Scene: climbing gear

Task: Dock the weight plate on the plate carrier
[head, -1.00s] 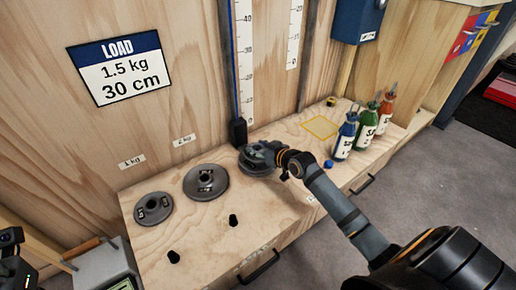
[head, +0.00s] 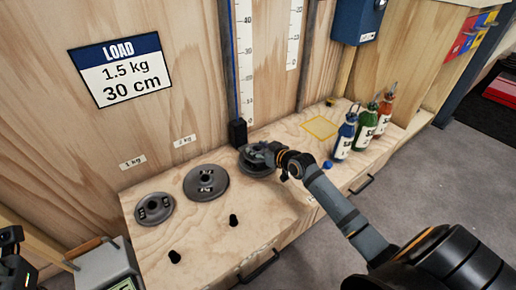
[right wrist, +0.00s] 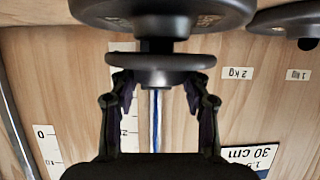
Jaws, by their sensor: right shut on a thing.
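In the head view my right gripper (head: 262,153) is at a dark grey round weight plate (head: 256,168) low over the bench, just right of the foot of the ruled rail. The right wrist view looks upside down. There my fingers (right wrist: 160,92) are shut on the two sides of a small dark disc (right wrist: 160,62). A wider dark disc (right wrist: 165,12) is close beyond it, with a short dark post between. I cannot tell which disc belongs to the plate carrier, or whether they are joined. My left gripper (head: 12,240) is partly cut off at the left edge.
Two grey plates (head: 155,208) (head: 206,182) lie on the bench left of the gripper. Two black pegs (head: 233,220) (head: 174,256) stand in front. Three bottles (head: 366,125) stand to the right, near a yellow-outlined square (head: 320,127). A load sign (head: 120,70) hangs behind.

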